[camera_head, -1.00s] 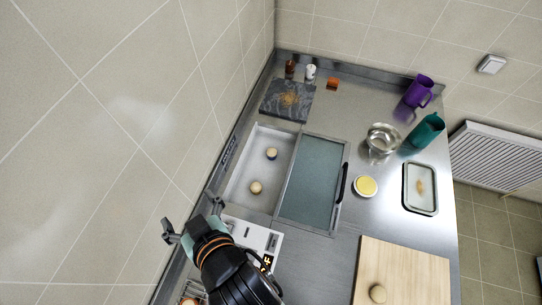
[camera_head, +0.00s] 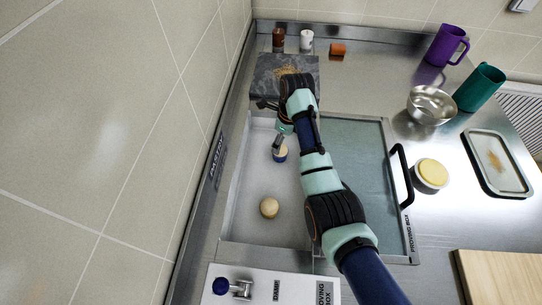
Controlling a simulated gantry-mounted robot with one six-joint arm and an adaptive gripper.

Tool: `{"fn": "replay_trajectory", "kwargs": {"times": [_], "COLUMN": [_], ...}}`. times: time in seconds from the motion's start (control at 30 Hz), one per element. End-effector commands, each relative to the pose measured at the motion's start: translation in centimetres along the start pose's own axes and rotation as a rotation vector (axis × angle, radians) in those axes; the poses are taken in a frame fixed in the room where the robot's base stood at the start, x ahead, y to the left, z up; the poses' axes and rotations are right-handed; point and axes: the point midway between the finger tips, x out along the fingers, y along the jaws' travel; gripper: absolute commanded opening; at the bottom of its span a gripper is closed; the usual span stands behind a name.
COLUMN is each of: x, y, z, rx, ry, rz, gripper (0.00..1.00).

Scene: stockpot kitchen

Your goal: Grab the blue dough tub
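The blue dough tub (camera_head: 280,155) is a small blue cup with pale dough on top. It stands in the far half of the open proving box (camera_head: 237,210). My gripper (camera_head: 271,124) is over the far part of the box, with one fingertip low at the tub's far side and the other finger spread away to the upper left. It looks open, with nothing between the fingers. I cannot tell whether the lower fingertip touches the tub.
A pale dough ball (camera_head: 269,207) lies nearer in the box. The glass lid (camera_head: 362,150) with a black handle is on the right. A dark stone board (camera_head: 265,75) lies beyond the box. A metal bowl (camera_head: 431,104) and yellow-topped dish (camera_head: 432,173) stand right.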

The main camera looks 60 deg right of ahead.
Motion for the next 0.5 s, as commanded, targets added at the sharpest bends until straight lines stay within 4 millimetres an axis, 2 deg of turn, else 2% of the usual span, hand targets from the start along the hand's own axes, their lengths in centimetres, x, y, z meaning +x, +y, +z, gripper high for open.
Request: {"fn": "replay_trajectory", "kwargs": {"times": [0.2, 0.37, 0.5], "x": [2.3, 3.0, 5.9], "y": [0.1, 0.0, -0.1], "z": [0.0, 0.1, 0.1], "rx": [-0.004, -0.006, -0.006], "ry": [0.0, -0.001, 0.0], "rz": [0.0, -0.001, 0.0], "gripper": [0.89, 0.89, 0.89]}}
